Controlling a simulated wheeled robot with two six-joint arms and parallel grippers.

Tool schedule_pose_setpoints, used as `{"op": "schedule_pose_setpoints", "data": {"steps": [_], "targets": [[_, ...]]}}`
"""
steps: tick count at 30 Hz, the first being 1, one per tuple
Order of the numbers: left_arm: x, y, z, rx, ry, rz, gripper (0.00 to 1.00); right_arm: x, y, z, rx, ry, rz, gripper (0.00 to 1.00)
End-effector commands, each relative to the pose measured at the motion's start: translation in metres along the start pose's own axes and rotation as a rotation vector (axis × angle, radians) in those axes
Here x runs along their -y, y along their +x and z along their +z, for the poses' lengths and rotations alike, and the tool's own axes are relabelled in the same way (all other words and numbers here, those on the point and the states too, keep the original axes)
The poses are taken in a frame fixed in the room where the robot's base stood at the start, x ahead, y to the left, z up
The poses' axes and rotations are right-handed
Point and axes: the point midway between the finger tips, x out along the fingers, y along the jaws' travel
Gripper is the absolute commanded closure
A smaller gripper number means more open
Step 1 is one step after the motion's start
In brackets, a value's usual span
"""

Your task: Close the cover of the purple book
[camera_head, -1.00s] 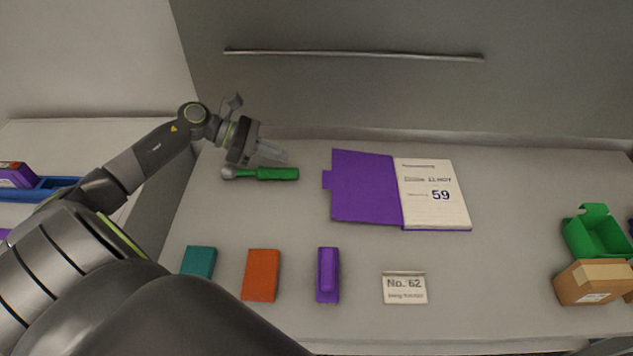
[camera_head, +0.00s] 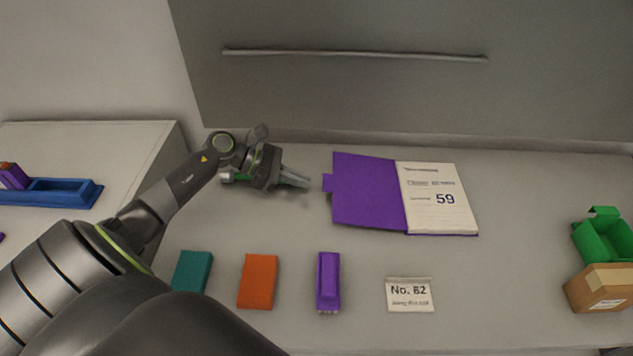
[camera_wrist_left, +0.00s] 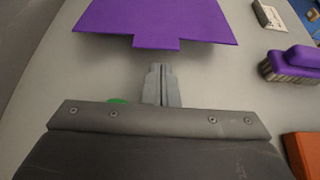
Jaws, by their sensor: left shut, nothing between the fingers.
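The purple book lies open on the table in the head view, its purple cover (camera_head: 367,190) spread flat to the left and its white page block (camera_head: 438,198) marked 59 on the right. A small tab (camera_head: 328,182) sticks out of the cover's left edge. My left gripper (camera_head: 307,182) is shut and empty, just left of the tab and apart from it. In the left wrist view the shut fingertips (camera_wrist_left: 160,68) point at the tab (camera_wrist_left: 157,44) of the cover (camera_wrist_left: 155,20), with a small gap between. My right gripper is not in view.
A green-handled tool (camera_head: 240,178) lies partly hidden behind my left gripper. Nearer are a teal block (camera_head: 192,271), an orange block (camera_head: 258,281), a purple brush (camera_head: 328,282) and a card (camera_head: 410,294). A green bin (camera_head: 603,238) and cardboard box (camera_head: 600,289) stand at right.

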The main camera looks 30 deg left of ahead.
Motion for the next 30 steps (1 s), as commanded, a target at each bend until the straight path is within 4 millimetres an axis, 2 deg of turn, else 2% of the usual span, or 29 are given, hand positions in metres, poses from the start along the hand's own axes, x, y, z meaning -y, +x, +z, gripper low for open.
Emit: {"op": "schedule_pose_setpoints", "data": {"steps": [6, 12, 24, 30], "targets": [[0.000, 0.029, 0.003, 0.004, -0.002, -0.001, 1.00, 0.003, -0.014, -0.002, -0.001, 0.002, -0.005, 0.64], [0.000, 0.044, 0.001, 0.000, 0.000, 0.001, 1.00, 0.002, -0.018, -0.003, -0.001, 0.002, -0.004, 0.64], [0.000, 0.048, 0.000, 0.000, 0.000, 0.000, 1.00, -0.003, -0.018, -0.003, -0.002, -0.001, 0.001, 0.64], [-0.002, 0.043, 0.002, -0.018, 0.003, 0.001, 1.00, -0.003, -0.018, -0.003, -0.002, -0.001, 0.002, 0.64]]}}
